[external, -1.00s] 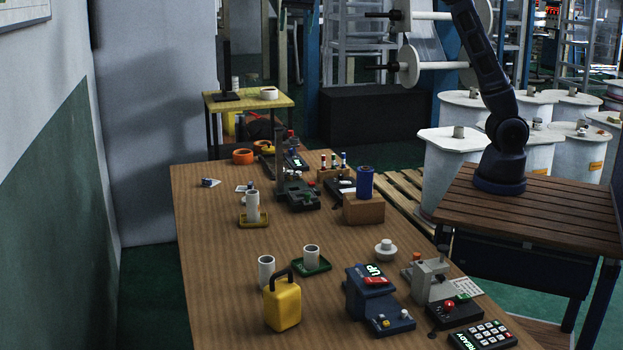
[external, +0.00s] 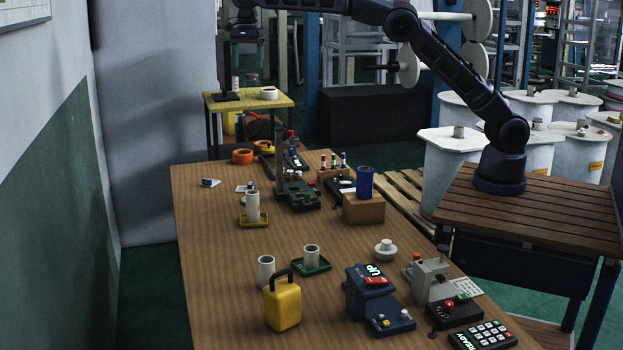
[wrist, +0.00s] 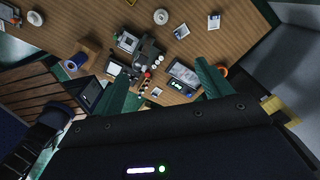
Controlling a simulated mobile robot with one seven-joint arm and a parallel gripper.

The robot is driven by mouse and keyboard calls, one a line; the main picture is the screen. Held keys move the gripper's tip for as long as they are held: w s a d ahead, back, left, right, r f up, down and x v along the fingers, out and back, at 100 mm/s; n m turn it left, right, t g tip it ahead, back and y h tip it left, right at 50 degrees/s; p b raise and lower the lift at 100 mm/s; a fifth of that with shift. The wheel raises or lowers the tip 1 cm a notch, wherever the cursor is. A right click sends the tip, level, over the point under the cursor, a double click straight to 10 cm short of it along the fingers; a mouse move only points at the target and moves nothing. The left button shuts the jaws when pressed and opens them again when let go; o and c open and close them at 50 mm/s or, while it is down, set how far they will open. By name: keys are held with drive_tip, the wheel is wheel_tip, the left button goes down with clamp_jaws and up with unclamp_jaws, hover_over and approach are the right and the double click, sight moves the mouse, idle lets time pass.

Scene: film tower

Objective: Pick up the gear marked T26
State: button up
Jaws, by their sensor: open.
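I cannot make out a gear marked T26 in either view; no such marking is legible. My gripper (external: 243,32) is high at the upper left of the external view, well above the far end of the table. In the wrist view its two green fingers stand wide apart with nothing between them (wrist: 163,88). Below them lies the wooden table (external: 215,270). A dark green fixture with a post (external: 297,192) stands on its far half; it also shows in the wrist view (wrist: 147,52). Two small pale cards (wrist: 181,31) (wrist: 214,22) lie near it.
A blue spool (external: 365,183) stands on a wooden block. White tubes (external: 253,206), a yellow case (external: 283,303) and blue and grey devices (external: 368,295) stand nearer the camera. Orange rings (external: 243,156) lie at the far end. The table's left side is mostly clear.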

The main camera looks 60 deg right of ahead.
drive_tip(key=f, duration=3.8)
drive_tip(key=shift+a+f, duration=0.3)
drive_tip(key=shift+a, duration=0.1)
wheel_tip(320, 180, down, 5)
drive_tip(key=shift+w+r, duration=0.1)
drive_tip(key=shift+w+f, duration=0.15)
drive_tip(key=shift+f, duration=1.2)
drive_tip(key=shift+w+f, duration=0.15)
drive_tip(key=shift+f, duration=1.2)
drive_tip(key=c, duration=1.1)
